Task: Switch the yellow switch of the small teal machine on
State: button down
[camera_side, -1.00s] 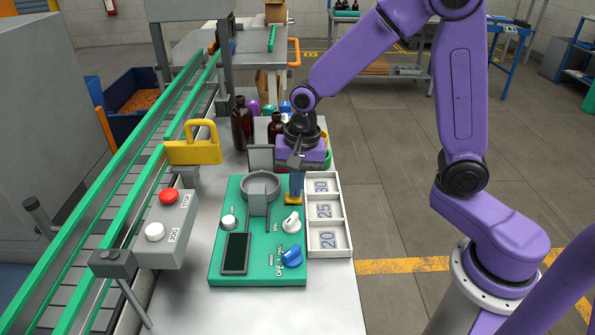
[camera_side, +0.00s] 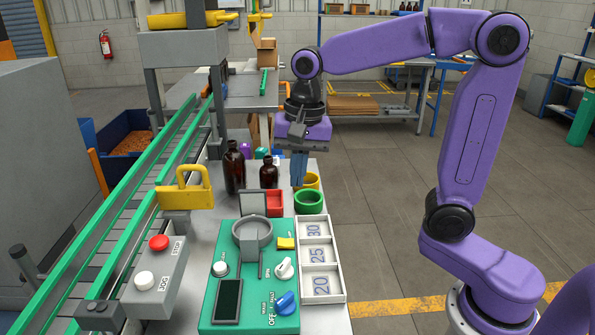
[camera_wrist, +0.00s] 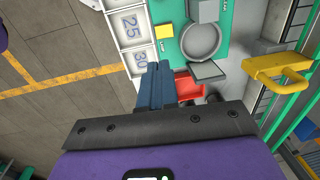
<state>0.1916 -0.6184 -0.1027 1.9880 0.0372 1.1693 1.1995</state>
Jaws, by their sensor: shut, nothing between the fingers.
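The small teal machine (camera_side: 254,290) stands on the table, with a round grey cup, a dark screen, white knobs and a blue knob. The yellow switch (camera_side: 286,243) sits on its right side, beside the cup; whether it is on or off I cannot tell. It also shows in the wrist view (camera_wrist: 164,31) as a yellow square on the teal top. My gripper (camera_side: 299,184), with blue fingers, is shut and empty. It is above and behind the switch, clear of it. In the wrist view the fingertips (camera_wrist: 158,66) point toward the switch.
A white numbered tray (camera_side: 320,257) lies right of the machine. A red box (camera_side: 275,203), a green ring (camera_side: 309,201) and amber bottles (camera_side: 234,167) stand behind it. A grey button box (camera_side: 158,276) and a yellow padlock-shaped part (camera_side: 185,192) are on the left, beside the conveyor.

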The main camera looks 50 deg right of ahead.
aim_at(281, 241)
jog(key=shift+w, duration=0.1)
dwell(0.3)
jog(key=shift+w+a+r, duration=0.1)
jog(key=shift+w+a, duration=0.3)
jog(key=shift+a, duration=0.15)
jog(key=f, duration=0.4)
jog(key=w+a+f, duration=0.1)
jog(key=f, duration=0.9)
jog(key=shift+w+a, duration=0.2)
jog(key=shift+a+f, duration=0.1)
jog(key=shift+f, duration=0.1)
dwell(0.3)
